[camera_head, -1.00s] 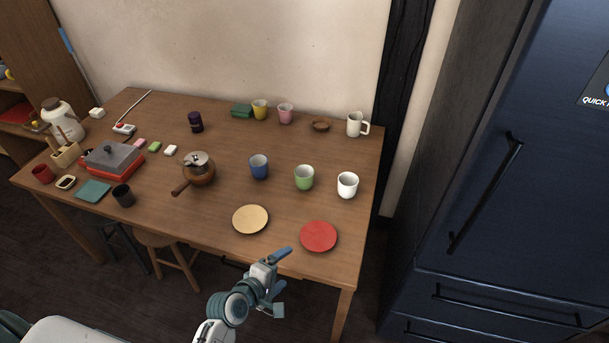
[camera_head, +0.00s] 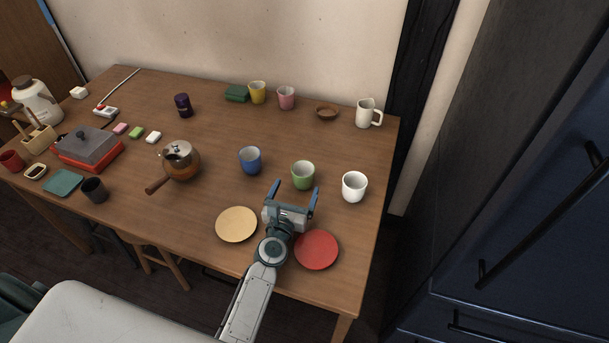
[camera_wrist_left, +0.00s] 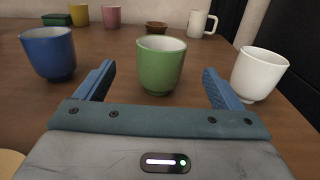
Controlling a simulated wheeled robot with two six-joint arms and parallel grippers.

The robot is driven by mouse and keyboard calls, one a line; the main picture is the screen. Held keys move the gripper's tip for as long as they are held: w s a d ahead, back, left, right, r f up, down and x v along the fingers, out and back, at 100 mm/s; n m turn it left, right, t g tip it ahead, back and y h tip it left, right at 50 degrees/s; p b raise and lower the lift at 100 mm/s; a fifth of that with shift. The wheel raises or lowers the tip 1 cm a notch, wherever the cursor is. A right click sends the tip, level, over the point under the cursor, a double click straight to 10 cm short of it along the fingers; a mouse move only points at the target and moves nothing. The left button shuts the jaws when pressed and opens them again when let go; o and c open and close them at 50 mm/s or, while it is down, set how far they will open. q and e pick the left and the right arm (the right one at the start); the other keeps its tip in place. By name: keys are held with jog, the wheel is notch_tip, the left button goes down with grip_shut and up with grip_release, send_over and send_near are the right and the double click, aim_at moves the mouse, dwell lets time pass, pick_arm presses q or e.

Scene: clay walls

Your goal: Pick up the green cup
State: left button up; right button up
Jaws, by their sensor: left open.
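The green cup (camera_head: 303,176) stands upright on the wooden table, between a blue cup (camera_head: 250,160) and a white cup (camera_head: 354,186). My left gripper (camera_head: 295,188) is open and empty just in front of the green cup, its blue fingers pointing toward it. In the left wrist view the green cup (camera_wrist_left: 161,66) stands centred ahead, between the lines of the two fingers. The blue cup (camera_wrist_left: 49,53) is left of the fingers and the white cup (camera_wrist_left: 258,74) is right, close to the right finger. My right gripper does not show.
A yellow plate (camera_head: 236,225) and a red plate (camera_head: 317,250) lie beside my left wrist. A brown pot (camera_head: 180,162) stands further left. A pink cup (camera_head: 286,98), a yellow cup (camera_head: 257,92), a bowl (camera_head: 327,113) and a white mug (camera_head: 367,113) stand at the back.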

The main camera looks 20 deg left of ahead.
aim_at(306, 166)
pick_arm(q)
jog(key=shift+w+r, duration=0.1)
jog(key=shift+w, duration=0.9)
jog(key=w, duration=0.5)
jog(key=shift+f, duration=0.25)
jog(key=shift+w, duration=0.3)
jog(key=shift+c, duration=0.4)
jog(key=c, duration=1)
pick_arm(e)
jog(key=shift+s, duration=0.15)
